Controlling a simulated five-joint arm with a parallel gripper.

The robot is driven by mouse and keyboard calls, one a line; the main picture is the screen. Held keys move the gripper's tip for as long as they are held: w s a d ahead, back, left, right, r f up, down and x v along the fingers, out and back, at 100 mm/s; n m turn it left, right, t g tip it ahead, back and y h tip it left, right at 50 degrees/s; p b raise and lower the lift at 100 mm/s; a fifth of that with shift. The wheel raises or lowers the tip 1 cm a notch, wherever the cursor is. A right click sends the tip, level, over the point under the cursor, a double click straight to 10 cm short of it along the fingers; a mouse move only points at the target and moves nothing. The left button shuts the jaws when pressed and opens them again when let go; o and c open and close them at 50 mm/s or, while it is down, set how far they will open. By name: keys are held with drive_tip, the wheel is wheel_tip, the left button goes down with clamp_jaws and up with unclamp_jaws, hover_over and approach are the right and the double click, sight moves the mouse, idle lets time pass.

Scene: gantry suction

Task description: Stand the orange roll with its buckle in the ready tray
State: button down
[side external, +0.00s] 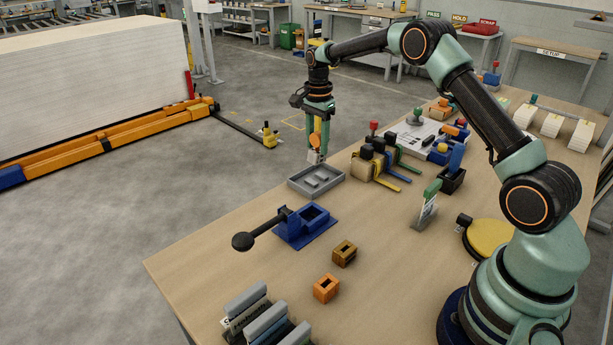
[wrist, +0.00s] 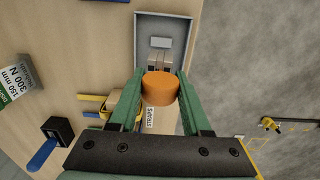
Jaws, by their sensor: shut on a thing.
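My gripper (side external: 317,148) is shut on the orange roll (side external: 315,140) just above the grey tray (side external: 339,181). In the wrist view, the roll (wrist: 160,90) sits between my green fingers (wrist: 160,80). A small grey metal piece, likely the buckle (side external: 314,157), hangs below the roll. The tray's rim (wrist: 192,30) shows beyond the roll in the wrist view, with a light raised block inside. The roll looks clear of the tray floor in the side view, but the exact gap cannot be told.
A blue fixture with a black lever (side external: 305,222) stands in front of the tray. Orange (side external: 327,288) and brown (side external: 344,253) blocks lie nearer. The table edge runs close by the tray's left.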

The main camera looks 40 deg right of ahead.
sight(317, 159)
drive_tip(key=shift+f, duration=1.1)
drive_tip(key=shift+f, duration=1.7)
idle(0.5)
drive_tip(key=shift+c, duration=1.4)
unclamp_jaws()
wheel_tip(317, 159, up, 12)
drive_tip(key=shift+r, duration=0.1)
